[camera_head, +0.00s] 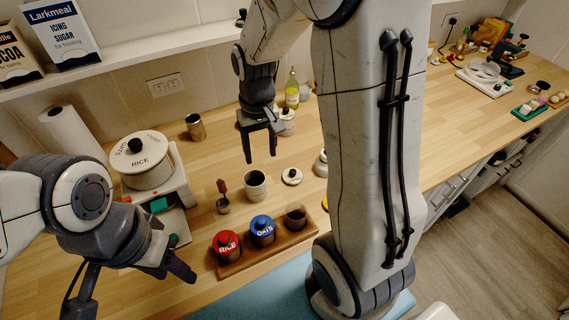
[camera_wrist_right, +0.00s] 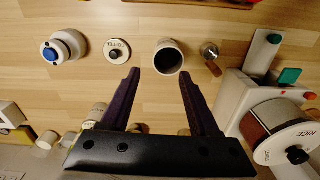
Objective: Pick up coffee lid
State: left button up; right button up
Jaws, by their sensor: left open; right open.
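The coffee lid (camera_head: 292,176), a round cream disc with a black knob, lies flat on the wooden counter. It shows with its lettering in the right wrist view (camera_wrist_right: 117,50). An open, lidless cream canister (camera_head: 256,185) stands beside it and also shows in the right wrist view (camera_wrist_right: 168,56). My right gripper (camera_head: 261,157) is open and empty, pointing down above the counter behind the canister. In its wrist view the fingertips (camera_wrist_right: 159,74) point toward the canister, with the lid outside them to the left. My left gripper (camera_head: 178,262) is open and empty at the counter's front left.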

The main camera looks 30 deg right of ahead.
jog(key=w+d+f+m, duration=0.2)
jog(key=d+f+m, duration=0.15)
jog(key=d, duration=0.65)
send_over(293, 171)
jog(key=shift+n, duration=0.25)
jog(key=f, duration=0.4)
jog(key=shift+w+f+p, duration=0.3)
jog(key=f, duration=0.1)
jog(key=f+p, duration=0.1)
jog(key=f, duration=0.3)
jog(key=shift+s+f+p, duration=0.2)
jog(key=shift+s+p, duration=0.15)
jog(key=shift+p, duration=0.05)
jog(key=shift+f, duration=0.35)
grip_shut()
